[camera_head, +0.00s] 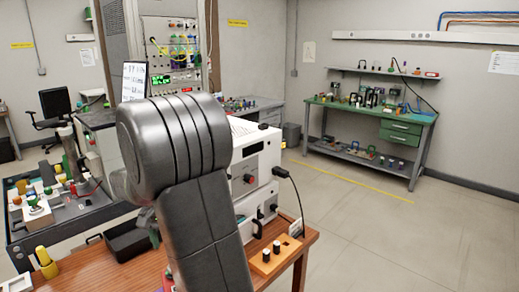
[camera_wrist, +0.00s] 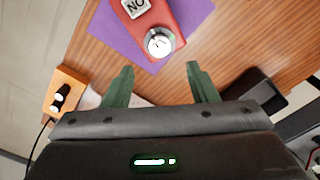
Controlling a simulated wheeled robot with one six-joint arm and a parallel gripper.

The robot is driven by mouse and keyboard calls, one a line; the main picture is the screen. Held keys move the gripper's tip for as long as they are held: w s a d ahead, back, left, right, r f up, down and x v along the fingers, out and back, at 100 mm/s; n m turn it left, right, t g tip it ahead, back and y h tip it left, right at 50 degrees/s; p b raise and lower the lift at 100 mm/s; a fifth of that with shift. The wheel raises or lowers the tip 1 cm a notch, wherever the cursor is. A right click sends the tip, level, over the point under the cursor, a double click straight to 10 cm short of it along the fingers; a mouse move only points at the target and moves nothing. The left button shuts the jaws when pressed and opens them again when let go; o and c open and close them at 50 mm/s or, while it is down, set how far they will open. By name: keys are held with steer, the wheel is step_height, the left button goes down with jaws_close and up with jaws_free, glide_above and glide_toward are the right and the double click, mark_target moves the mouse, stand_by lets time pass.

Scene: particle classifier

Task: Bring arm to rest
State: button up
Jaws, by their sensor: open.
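My arm (camera_head: 190,150) fills the middle of the head view, its dark grey links bent above the wooden table. My gripper (camera_wrist: 160,84) shows in the wrist view with two green fingers spread wide apart and nothing between them. Below and ahead of the fingers, a red block with a silver knob (camera_wrist: 160,42) and a white "NO" label lies on a purple sheet (camera_wrist: 196,14) on the wooden table (camera_wrist: 95,48). The fingers are apart from the red block.
A white instrument (camera_head: 262,165) stands on the wooden table, right of my arm. A small wooden block with black pegs (camera_head: 267,258) lies at the table's right edge. A black tray (camera_head: 128,240) is on the left. A green workbench (camera_head: 372,112) stands far off; the floor before it is open.

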step_height(320, 180, down, 8)
steer(key=shift+f, duration=0.15)
steer(key=shift+n, duration=0.6)
